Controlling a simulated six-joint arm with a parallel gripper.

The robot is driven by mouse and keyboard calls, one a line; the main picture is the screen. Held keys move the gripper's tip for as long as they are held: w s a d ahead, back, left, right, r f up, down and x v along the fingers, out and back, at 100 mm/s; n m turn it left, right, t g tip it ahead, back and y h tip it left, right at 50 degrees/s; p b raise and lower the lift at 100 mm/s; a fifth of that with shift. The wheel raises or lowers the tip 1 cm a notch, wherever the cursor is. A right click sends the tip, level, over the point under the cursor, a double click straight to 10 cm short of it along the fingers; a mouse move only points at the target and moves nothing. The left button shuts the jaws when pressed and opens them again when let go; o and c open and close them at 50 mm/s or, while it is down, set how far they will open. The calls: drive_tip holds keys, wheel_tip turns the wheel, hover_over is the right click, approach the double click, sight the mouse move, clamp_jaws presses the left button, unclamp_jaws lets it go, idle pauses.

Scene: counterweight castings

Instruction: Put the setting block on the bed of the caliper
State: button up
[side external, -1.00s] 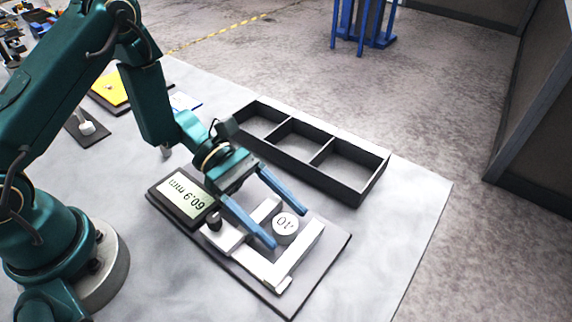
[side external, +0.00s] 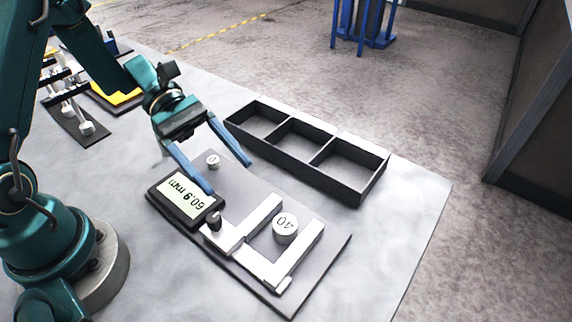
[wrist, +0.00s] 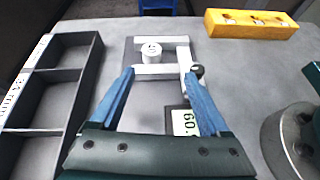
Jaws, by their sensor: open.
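The setting block, a short white cylinder marked 40 (side external: 285,227), stands upright between the two light jaws of the caliper (side external: 263,270). It also shows in the wrist view (wrist: 152,53), with the caliper jaws (wrist: 160,71) on either side. The caliper lies on a dark grey base plate, and its display (side external: 186,194) reads 60.9 mm. My gripper (side external: 230,178) is open and empty above the display end of the plate, apart from the block. In the wrist view, the blue fingers (wrist: 158,75) point towards the caliper with nothing between them.
A black three-compartment tray (side external: 352,188), empty, stands behind the plate. A small white cylinder (side external: 212,161) is near the plate's far corner. A dark knob (side external: 214,222) rises by the near jaw. A yellow block with holes (wrist: 250,23) shows in the wrist view.

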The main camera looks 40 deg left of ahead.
drive_tip(key=s+a+r+m+t+y, duration=0.4)
drive_tip(key=s+r+m+t+y, duration=0.2)
drive_tip(key=m+y, duration=0.6)
wheel_tip(320, 180, up, 3)
drive_tip(key=s+m, duration=0.2)
drive_tip(key=m, duration=0.2)
drive_tip(key=shift+y, duration=0.3)
